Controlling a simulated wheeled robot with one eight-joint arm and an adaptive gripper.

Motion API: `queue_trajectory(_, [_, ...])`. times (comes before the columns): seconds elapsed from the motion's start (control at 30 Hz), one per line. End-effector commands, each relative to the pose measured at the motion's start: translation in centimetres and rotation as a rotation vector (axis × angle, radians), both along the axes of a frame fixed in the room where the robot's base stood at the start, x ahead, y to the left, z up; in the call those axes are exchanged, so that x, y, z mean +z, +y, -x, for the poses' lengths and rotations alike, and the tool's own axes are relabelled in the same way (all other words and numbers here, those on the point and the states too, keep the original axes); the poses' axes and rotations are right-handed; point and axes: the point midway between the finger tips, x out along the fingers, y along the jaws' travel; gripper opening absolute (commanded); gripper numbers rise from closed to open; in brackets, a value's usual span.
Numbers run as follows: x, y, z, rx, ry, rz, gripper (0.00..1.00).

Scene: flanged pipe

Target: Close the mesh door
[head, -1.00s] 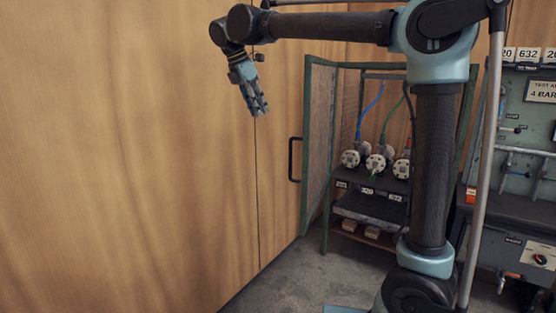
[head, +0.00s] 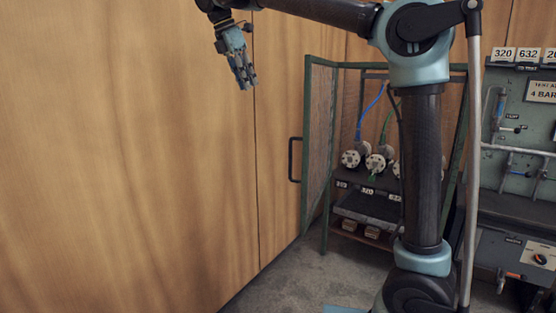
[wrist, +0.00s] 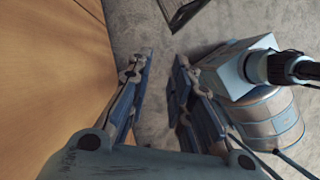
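The mesh door (head: 318,135) has a green frame and stands swung open from the front of a green-framed cage, close to the wooden wall. Its dark handle (head: 295,159) is on the side facing the wall. My gripper (head: 245,84) hangs in the air in front of the wooden wall, up and left of the door, apart from it. In the wrist view my gripper (wrist: 160,72) has its two fingers spread with bare floor showing between them; it is empty. A dark frame corner (wrist: 182,10) shows at the top of the wrist view; I cannot tell what it belongs to.
The cage holds flanged pipe ends (head: 375,163) with blue and green hoses on a dark shelf (head: 368,208). A test panel (head: 525,120) stands at the right. The wooden wall (head: 130,150) fills the left. Grey floor (head: 290,280) is clear before the door.

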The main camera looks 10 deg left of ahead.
Motion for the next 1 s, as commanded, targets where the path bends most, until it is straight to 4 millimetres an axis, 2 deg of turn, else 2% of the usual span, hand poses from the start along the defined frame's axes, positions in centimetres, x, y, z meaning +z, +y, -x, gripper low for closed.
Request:
queue_trajectory(0.2, [1.8, 0.6, 0.5, 0.001, 0.000, 0.000, 0.20])
queue_trajectory(0.57, [2.2, 0.7, 0.6, 0.000, 0.000, 0.000, 0.20])
queue_trajectory(0.67, [1.9, 0.6, 0.4, -0.013, 0.001, -0.003, 0.00])
queue_trajectory(0.77, [0.3, 0.5, -0.6, -0.089, 0.011, -0.023, 0.00])
queue_trajectory(1.0, [-7.4, -1.0, -5.2, -0.469, 0.050, -0.103, 0.00])
